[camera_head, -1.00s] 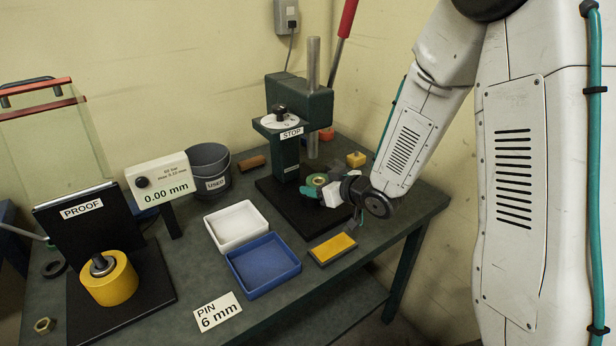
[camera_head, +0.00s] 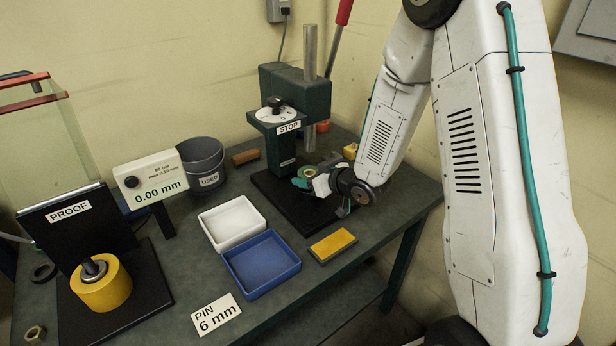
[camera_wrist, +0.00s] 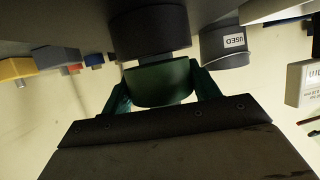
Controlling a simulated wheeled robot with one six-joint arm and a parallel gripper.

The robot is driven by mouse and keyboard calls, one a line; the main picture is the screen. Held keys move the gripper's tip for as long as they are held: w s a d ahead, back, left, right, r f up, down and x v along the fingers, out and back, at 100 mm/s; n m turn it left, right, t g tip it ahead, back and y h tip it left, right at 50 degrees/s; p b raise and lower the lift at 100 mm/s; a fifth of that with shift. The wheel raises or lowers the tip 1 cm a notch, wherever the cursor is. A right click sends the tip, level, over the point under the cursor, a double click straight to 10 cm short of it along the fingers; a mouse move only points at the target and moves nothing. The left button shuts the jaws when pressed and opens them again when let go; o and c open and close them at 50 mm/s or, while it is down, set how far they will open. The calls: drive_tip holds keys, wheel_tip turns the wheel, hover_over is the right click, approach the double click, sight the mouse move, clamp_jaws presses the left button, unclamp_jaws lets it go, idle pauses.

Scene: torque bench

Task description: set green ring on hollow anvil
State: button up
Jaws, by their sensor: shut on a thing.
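The green ring (camera_head: 308,173) is in my gripper (camera_head: 305,178), at the press over its black base plate. In the wrist view the ring (camera_wrist: 160,84) sits between the two teal fingers (camera_wrist: 162,95), which are shut on it from both sides. A dark round cylinder (camera_wrist: 150,32), apparently the hollow anvil, stands in line beyond the ring in the wrist view, with a narrower dark part between them. Whether the ring touches it I cannot tell. In the head view the anvil is not clearly seen behind the gripper.
The press (camera_head: 285,105) with its STOP dial rises just behind my gripper. A white tray (camera_head: 205,216), a blue tray (camera_head: 232,273) and a yellow block (camera_head: 333,246) lie in front. The USED bucket (camera_head: 204,165) and gauge (camera_head: 152,178) stand left.

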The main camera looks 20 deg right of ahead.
drive_tip(key=shift+f, duration=0.1)
drive_tip(key=shift+f, duration=0.25)
drive_tip(key=o, duration=1.5)
